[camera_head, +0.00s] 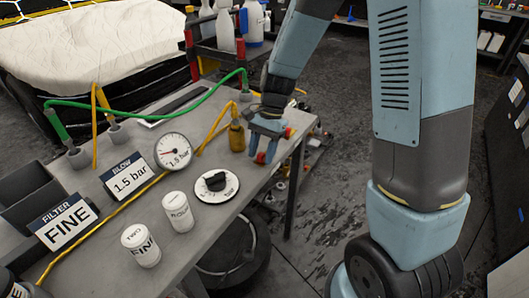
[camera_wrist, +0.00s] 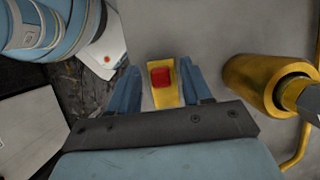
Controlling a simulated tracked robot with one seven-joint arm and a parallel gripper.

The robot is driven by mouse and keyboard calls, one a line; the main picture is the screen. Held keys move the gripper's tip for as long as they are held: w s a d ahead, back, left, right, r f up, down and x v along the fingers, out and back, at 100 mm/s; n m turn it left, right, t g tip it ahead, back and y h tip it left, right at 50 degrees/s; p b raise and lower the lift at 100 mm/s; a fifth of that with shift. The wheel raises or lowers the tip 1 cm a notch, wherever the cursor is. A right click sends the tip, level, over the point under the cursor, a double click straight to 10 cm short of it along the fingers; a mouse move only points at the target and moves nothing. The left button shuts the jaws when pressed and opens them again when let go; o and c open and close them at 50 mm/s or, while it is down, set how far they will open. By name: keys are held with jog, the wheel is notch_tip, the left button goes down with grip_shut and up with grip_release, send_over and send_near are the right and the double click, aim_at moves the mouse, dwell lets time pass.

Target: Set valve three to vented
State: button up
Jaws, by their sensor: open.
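My gripper (camera_head: 266,150) is over the right end of the grey bench, pointing down, with its jaws apart. In the wrist view a yellow part with a red block (camera_wrist: 161,77) on it lies between the two blue fingers (camera_wrist: 163,88).
The grey bench (camera_head: 225,210) carries a black dial (camera_head: 216,185), a pressure gauge (camera_head: 173,152), two white canisters (camera_head: 141,245) marked with words, a "BLOW 1.5 bar" sign (camera_head: 128,180) and a "FILTER FINE" sign (camera_head: 63,222). Green and yellow hoses cross it.

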jog(key=v, duration=1.3)
jog(key=shift+r, duration=0.2)
jog(key=s+d+r+n+t+h, duration=0.1)
jog(key=s+d+r+n+t, duration=0.2)
jog(key=s+d+r, duration=0.3)
jog(key=s+d+r+n+t+h, duration=0.1)
jog(key=s+d+r+n+t, duration=0.3)
jog(key=s+d, duration=0.6)
jog(key=shift+s+r+n+t+h, duration=0.35)
jog(key=shift+s+r+t, duration=0.75)
jog(key=shift+s+r, duration=0.45)
jog(key=shift+d, duration=0.1)
